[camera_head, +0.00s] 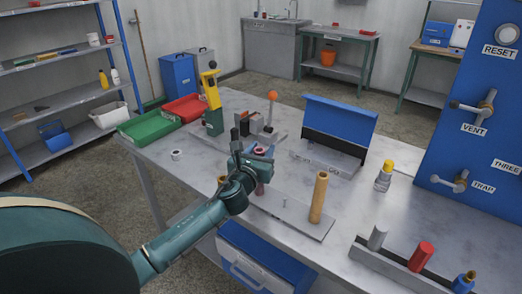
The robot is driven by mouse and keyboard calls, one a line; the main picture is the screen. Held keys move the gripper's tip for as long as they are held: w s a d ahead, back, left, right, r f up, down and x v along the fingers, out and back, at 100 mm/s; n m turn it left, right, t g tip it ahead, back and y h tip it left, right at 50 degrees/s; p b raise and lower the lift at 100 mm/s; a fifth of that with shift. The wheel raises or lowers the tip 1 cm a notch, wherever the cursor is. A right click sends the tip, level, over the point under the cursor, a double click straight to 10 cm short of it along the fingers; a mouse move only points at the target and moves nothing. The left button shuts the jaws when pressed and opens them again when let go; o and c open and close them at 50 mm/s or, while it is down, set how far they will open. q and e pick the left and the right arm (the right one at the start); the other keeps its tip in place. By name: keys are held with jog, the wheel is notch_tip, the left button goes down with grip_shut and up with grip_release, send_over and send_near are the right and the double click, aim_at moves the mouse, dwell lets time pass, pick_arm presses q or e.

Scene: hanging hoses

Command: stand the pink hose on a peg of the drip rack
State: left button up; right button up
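The drip rack (299,219) is a flat grey board near the table's front edge, with a thin bare peg (284,203) in its middle. A tan hose (319,198) stands upright at its right end. The pink hose (261,187) appears upright over the rack, left of the bare peg; its upper part is hidden by my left gripper (262,158). The gripper is at the hose's upper part, but whether its fingers are closed on it is unclear. A tan hose top (222,180) shows behind my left wrist. My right gripper is out of view.
A blue-and-black upright panel (339,122) stands behind the rack. A yellow-capped bottle (384,176) is to the right. A front-right holder (398,270) bears grey, red and blue pieces. Green (148,127) and red (186,107) trays lie back left. A blue control panel (479,125) rises right.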

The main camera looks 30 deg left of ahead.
pick_arm(q)
jog(key=shift+o, duration=1.3)
jog(key=shift+s+d+f, duration=0.1)
jog(key=shift+s+d, duration=0.1)
jog(key=shift+s, duration=0.5)
jog(key=v, duration=1.1)
jog(key=shift+s+b, duration=0.4)
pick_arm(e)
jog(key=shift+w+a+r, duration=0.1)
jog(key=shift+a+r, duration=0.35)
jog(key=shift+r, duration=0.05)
pick_arm(q)
jog(key=shift+d, duration=0.15)
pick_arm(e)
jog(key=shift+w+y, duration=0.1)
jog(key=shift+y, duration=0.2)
